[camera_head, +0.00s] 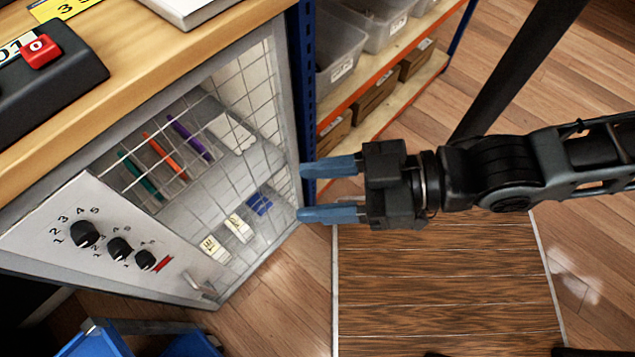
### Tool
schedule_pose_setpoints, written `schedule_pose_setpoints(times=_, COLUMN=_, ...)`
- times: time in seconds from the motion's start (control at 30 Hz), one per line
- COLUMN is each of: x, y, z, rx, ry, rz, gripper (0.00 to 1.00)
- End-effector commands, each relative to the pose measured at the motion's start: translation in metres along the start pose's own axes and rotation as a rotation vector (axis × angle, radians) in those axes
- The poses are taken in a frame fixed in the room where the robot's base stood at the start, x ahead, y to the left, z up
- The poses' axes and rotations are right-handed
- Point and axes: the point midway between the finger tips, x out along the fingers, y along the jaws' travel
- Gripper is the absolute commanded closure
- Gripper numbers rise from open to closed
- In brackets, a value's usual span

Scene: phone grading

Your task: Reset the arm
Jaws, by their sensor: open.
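My gripper (329,190) is in the middle of the head view, at the end of my black arm, which reaches in from the right edge. Its two blue fingers point left and are spread apart, with nothing between them. The fingertips are close to the right edge of a grey cabinet (90,210) with a wire-mesh front; I cannot tell whether they touch it.
The cabinet holds several coloured items behind the mesh and has black knobs (85,234) on its panel. A wooden counter (190,65) tops it. A shelf rack with grey bins (338,60) stands behind. Blue objects (95,343) lie at bottom left. Wooden floor (590,240) is open at right.

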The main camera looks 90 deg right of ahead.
Motion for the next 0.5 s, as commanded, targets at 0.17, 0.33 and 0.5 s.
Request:
schedule_pose_setpoints(times=0.17, x=0.0, y=0.0, z=0.0, rx=-0.001, ry=0.001, rz=-0.001, gripper=0.48)
schedule_pose_setpoints(times=0.33, x=-0.001, y=0.0, z=-0.006, rx=0.001, ry=0.001, rz=-0.001, gripper=0.48)
schedule_pose_setpoints(times=0.5, x=-0.009, y=0.0, z=-0.032, rx=0.002, ry=0.001, rz=-0.001, gripper=0.48)
